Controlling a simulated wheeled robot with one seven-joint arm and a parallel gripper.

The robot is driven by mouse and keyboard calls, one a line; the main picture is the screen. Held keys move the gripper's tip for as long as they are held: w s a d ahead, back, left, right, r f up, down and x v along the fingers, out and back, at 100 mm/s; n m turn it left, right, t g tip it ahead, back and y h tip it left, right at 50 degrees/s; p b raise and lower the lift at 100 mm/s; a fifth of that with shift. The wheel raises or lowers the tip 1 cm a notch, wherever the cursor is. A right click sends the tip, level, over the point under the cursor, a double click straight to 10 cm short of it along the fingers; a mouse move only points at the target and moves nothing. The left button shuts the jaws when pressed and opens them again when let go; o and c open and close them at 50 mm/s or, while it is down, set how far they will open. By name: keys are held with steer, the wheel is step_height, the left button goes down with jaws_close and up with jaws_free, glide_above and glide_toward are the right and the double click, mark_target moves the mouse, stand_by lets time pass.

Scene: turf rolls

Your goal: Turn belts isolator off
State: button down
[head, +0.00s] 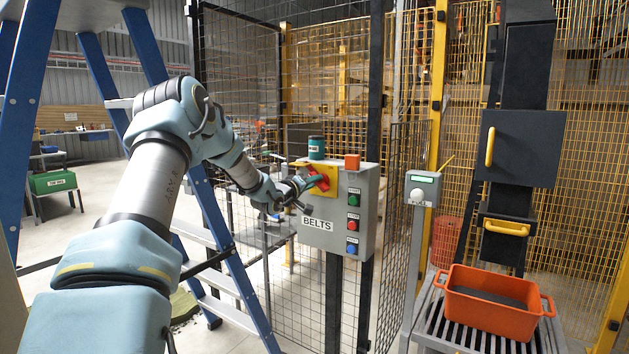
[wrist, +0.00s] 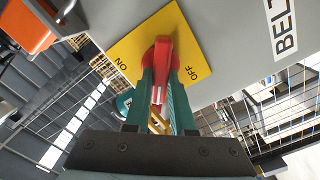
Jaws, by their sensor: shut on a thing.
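The belts isolator is a red rotary handle (head: 322,184) on a yellow plate (head: 329,172), on the grey box labelled BELTS (head: 346,230). In the wrist view the red handle (wrist: 163,50) stands between the words ON, on the left of the yellow plate (wrist: 138,46), and OFF, on the right. I cannot tell which word it points to. My gripper (head: 312,181) reaches the handle from the left. In the wrist view the green fingers of my gripper (wrist: 162,88) are shut on the handle, one on each side.
Green, red and blue buttons (head: 352,223) run down the box's right side. A teal can (head: 316,148) and an orange block (head: 352,162) are on top. Mesh fencing surrounds the box. A blue stepladder (head: 235,290) stands close left; an orange crate (head: 492,300) is at right.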

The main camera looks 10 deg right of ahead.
steer(key=shift+w+a+f+n+p, duration=0.15)
steer(key=shift+n+p, duration=0.2)
steer(key=shift+n, duration=1.5)
steer(key=shift+s+d+f+n+p, duration=0.1)
steer(key=shift+n+p, duration=0.2)
steer(key=shift+n, duration=1.55)
steer(key=c, duration=0.8)
jaws_free()
steer(key=shift+o, duration=0.2)
steer(key=shift+a, duration=0.15)
steer(key=b+v, duration=0.3)
steer(key=v, duration=0.7)
steer(key=shift+s+a, duration=0.2)
steer(key=shift+s, duration=0.1)
